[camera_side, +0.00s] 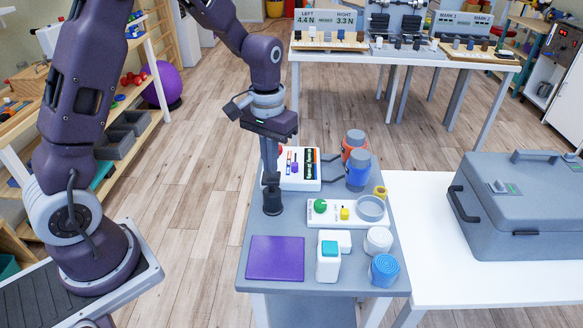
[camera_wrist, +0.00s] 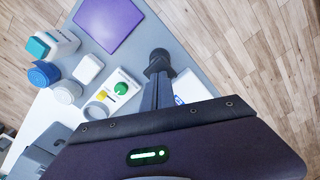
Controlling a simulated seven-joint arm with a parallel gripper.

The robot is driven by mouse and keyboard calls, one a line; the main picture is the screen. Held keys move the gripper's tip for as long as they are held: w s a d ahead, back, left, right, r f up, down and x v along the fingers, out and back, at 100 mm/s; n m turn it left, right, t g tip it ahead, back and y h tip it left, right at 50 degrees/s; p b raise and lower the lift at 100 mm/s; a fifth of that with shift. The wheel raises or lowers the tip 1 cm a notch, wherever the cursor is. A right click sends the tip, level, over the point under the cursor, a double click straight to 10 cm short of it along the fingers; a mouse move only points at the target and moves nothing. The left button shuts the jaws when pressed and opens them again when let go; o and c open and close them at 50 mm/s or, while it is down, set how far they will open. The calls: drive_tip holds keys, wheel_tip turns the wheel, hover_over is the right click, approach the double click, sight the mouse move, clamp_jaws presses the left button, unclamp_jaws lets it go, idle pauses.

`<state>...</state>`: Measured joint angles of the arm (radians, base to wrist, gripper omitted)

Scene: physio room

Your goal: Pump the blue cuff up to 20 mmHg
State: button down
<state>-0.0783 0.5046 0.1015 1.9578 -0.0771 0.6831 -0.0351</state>
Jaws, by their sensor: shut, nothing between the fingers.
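The blue cuff (camera_side: 358,172) stands as an upright cylinder at the right of the grey cart, in front of a red one (camera_side: 353,146). Dark hoses or arms run from them towards a white box (camera_side: 306,183) with red and blue marks and a dark striped panel; its reading is too small to tell. My gripper (camera_side: 269,178) points down, fingers together and empty, at the left of the box. A black knob-like piece (camera_side: 272,202) stands just below the fingertips. In the wrist view my gripper (camera_wrist: 156,78) is close to this black piece (camera_wrist: 158,59); I cannot tell whether they touch.
On the cart are a purple pad (camera_side: 275,258), a white board (camera_side: 327,219) with a green knob, a teal-topped white box (camera_side: 328,264), a white roll (camera_side: 378,240) and a blue roll (camera_side: 384,270). A grey case (camera_side: 525,225) is at right.

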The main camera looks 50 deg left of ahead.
drive_tip(key=shift+r, duration=0.1)
idle(0.3)
wheel_tip(320, 180, up, 6)
drive_tip(key=shift+f, duration=0.1)
idle(0.4)
drive_tip(key=s+d+r+m+t, duration=0.1)
drive_tip(key=s+d+r+t, duration=0.25)
drive_tip(key=s+r, duration=0.65)
drive_tip(key=s+d+m+t, duration=0.2)
drive_tip(key=s, duration=1)
drive_tip(key=shift+r, duration=0.3)
